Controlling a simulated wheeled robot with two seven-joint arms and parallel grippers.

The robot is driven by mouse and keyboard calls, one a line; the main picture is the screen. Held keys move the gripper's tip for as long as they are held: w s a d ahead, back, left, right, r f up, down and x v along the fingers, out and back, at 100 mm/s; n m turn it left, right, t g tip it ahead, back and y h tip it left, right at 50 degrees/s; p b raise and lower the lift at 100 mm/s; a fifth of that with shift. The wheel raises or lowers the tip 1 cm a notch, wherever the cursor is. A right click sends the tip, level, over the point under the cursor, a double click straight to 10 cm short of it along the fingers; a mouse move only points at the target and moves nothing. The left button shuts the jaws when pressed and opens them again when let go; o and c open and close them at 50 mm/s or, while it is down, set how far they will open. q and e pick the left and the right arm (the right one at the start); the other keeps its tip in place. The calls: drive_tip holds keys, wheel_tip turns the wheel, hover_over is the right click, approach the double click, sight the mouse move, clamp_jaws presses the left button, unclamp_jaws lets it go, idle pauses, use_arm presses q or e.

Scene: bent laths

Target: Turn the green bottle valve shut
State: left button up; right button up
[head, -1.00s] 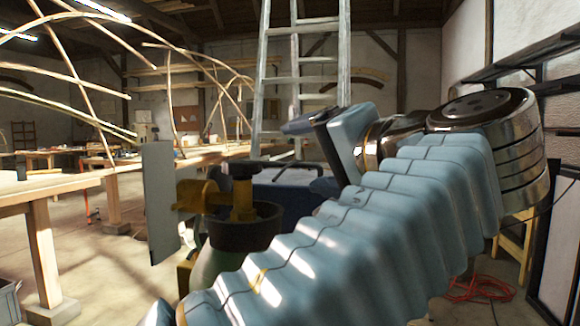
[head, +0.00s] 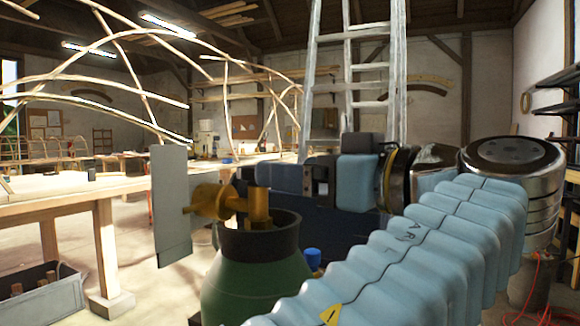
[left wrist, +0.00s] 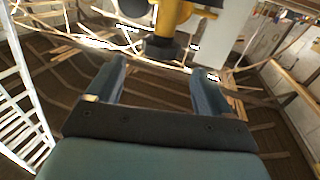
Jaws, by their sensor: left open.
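The green bottle (head: 255,285) stands upright in the head view, with a dark collar around its neck. Its brass valve (head: 225,203) rises from the collar, and a dark handwheel (head: 244,178) tops it, partly covered. In the left wrist view the handwheel (left wrist: 160,48) is just beyond my fingertips, between them in the picture. My left gripper (head: 272,178) comes in from the right at handwheel height. Its two blue fingers (left wrist: 155,84) are apart with nothing between them. Whether they touch the wheel I cannot tell. My right gripper is not in view.
A grey upright plate (head: 171,205) stands close left of the valve. A blue knob (head: 313,259) shows behind the bottle. A wooden workbench (head: 80,190) is at left, with a grey crate (head: 45,290) below. A ladder (head: 398,75) stands behind. Red cable lies at the lower right.

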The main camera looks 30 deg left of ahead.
use_arm(q)
drive_tip(key=a, duration=0.2)
drive_tip(key=w+a, duration=0.1)
drive_tip(key=a, duration=0.4)
drive_tip(key=shift+w+a+p, duration=0.15)
drive_tip(key=shift+a+p, duration=0.15)
drive_tip(key=shift+a, duration=0.05)
